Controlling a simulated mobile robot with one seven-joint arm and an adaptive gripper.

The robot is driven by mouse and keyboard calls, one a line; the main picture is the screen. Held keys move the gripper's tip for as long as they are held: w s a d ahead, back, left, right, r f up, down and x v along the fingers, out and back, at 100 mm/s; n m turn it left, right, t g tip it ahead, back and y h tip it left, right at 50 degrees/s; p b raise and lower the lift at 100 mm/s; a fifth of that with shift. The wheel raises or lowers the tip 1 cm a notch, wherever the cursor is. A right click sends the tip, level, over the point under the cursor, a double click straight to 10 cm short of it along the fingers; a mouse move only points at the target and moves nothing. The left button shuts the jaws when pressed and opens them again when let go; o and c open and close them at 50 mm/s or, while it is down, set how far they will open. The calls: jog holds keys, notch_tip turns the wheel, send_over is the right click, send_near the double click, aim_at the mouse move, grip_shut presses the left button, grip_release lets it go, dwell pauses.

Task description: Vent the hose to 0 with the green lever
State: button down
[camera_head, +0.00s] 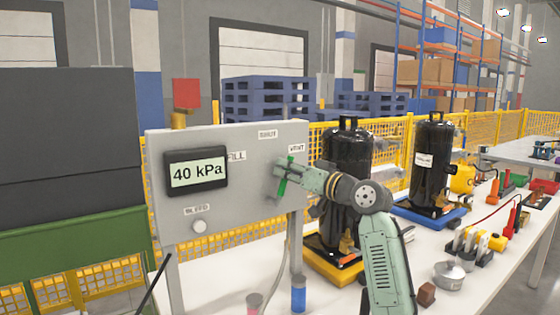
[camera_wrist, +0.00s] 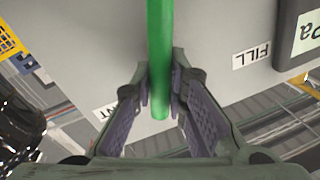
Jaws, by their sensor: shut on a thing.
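The grey panel (camera_head: 160,178) stands on the table with a display (camera_head: 197,173) reading 40 kPa. Labels FILL, SHUT, VENT (camera_head: 296,148) and BLEED are on its face.
A white bleed knob (camera_head: 199,227) is low on the panel. Black tanks (camera_head: 348,165) stand behind my arm on yellow and blue bases. A blue-filled cylinder (camera_head: 298,295), a metal pot (camera_head: 449,274) and small tools are on the white table (camera_head: 345,303).

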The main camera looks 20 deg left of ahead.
jog(key=shift+w+d+f+m+t+p, duration=0.2)
jog(key=shift+w+d+f+m+p, duration=0.25)
jog(key=shift+m, duration=0.7)
jog(key=shift+w+d+f+m+t+p, duration=0.25)
jog(key=shift+w+d+f+m, duration=0.25)
jog(key=shift+m, duration=0.6)
jog(key=shift+w+d+f+m+t+p, duration=0.15)
jog(key=shift+w+d+f+m+p, duration=0.4)
jog(key=shift+m, duration=0.6)
jog(key=shift+w+a+r, duration=0.1)
jog(key=shift+w+a, duration=0.05)
jog(key=shift+a, duration=0.05)
jog(key=c, duration=1.6)
grip_release()
jog(key=shift+o, duration=0.2)
jog(key=shift+d, duration=0.1)
jog(key=v, duration=1.1)
jog(key=shift+s+d+f, duration=0.25)
jog(key=shift+d, duration=0.05)
